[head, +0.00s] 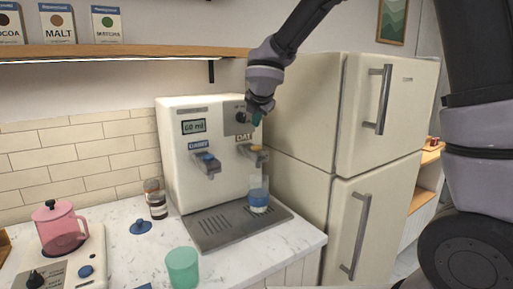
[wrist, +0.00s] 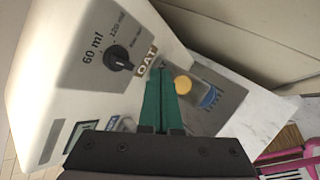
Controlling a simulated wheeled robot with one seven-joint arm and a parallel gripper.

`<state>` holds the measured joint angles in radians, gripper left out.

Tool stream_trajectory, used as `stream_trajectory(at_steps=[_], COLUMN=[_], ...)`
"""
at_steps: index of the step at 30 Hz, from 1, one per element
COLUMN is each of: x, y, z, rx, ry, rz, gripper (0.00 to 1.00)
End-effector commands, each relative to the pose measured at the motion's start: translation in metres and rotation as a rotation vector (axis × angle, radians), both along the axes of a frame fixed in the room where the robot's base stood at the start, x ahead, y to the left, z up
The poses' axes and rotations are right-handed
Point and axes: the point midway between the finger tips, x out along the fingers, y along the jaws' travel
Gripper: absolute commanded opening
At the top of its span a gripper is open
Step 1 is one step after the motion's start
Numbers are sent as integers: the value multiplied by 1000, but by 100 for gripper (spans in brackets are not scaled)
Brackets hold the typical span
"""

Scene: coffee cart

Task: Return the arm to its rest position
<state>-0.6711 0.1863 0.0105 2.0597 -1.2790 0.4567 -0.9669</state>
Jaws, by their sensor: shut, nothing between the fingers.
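My gripper (head: 256,117) is raised in front of the upper right of the cream dispenser (head: 180,120), close to its dark knob (head: 241,117) and above the OAT tap. In the wrist view the green fingers of my gripper (wrist: 162,72) are together and empty. The knob also shows there (wrist: 118,58), just beyond and to the left of the fingertips, with "60 ml" printed beside it. I cannot tell whether the fingers touch the dispenser. My arm reaches in from the upper right in the head view.
A cup with blue (head: 259,194) stands on the drip tray (head: 222,228) under the OAT tap. A shelf (head: 120,53) is upper left; a fridge (head: 312,105) is right.

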Motion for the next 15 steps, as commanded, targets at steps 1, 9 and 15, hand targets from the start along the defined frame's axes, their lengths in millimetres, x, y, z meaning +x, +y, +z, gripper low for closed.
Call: stream_trajectory(at_steps=[1, 9, 15], x=[0, -10, -70], y=[0, -76, -195], z=[0, 34, 70], rx=[0, 218, 683], ry=[0, 40, 122], rz=[0, -334, -972], gripper=[0, 0, 0])
